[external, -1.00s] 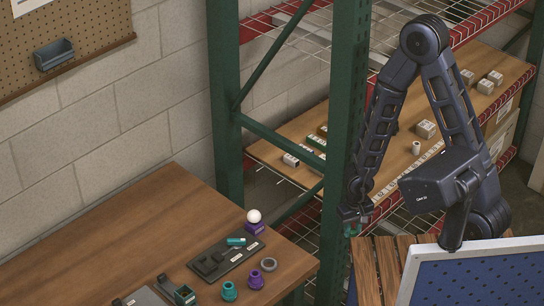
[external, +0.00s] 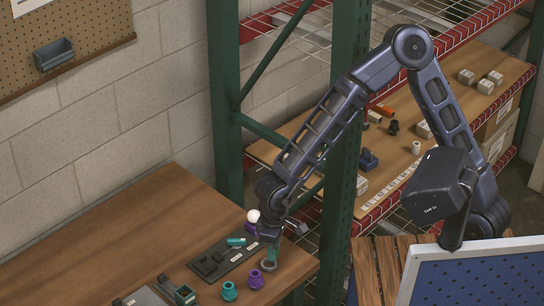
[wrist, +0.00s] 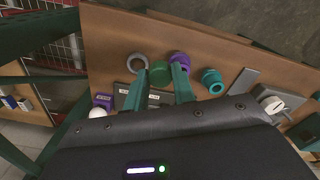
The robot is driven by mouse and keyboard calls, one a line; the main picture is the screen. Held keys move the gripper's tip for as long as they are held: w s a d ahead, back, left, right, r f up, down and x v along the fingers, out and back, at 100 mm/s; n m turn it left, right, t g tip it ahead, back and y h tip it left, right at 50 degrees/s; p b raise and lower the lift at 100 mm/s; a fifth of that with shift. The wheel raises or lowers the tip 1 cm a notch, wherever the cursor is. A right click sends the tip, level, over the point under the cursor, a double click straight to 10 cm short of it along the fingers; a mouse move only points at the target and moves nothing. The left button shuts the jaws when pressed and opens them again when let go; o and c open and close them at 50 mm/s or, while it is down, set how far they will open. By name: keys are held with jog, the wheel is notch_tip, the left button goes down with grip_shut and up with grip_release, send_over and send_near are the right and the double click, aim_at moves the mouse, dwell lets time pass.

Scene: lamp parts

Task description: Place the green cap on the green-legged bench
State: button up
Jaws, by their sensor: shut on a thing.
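The green cap (wrist: 159,71) is a round green piece between my fingertips in the wrist view. My gripper (wrist: 159,88) is shut on it; the external view shows my gripper (external: 270,257) low over the right end of the wooden bench (external: 110,240), beside the grey ring. The bench top also shows in the wrist view (wrist: 115,40). In the external view the cap is mostly hidden by my fingers. I cannot tell whether it touches the bench top.
Close around my gripper are the grey ring (external: 268,265), a purple part (external: 256,280), a teal part (external: 229,291) and a black tray (external: 215,262). A white ball (external: 253,216) sits behind. A green shelf post (external: 347,150) stands right. The bench's left top is clear.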

jog(key=s+a+r+n, duration=0.2)
jog(key=s+a+r, duration=0.2)
jog(key=a+r, duration=0.3)
jog(key=s+a+r+n, duration=0.2)
jog(key=s+a+r, duration=0.3)
jog(key=a+r, duration=0.2)
jog(key=m, duration=0.9)
send_over(171, 261)
jog(key=f, duration=2)
jog(key=shift+s, duration=0.25)
jog(key=shift+w+f, duration=0.15)
jog(key=shift+f, duration=2.6)
jog(key=shift+f, duration=0.1)
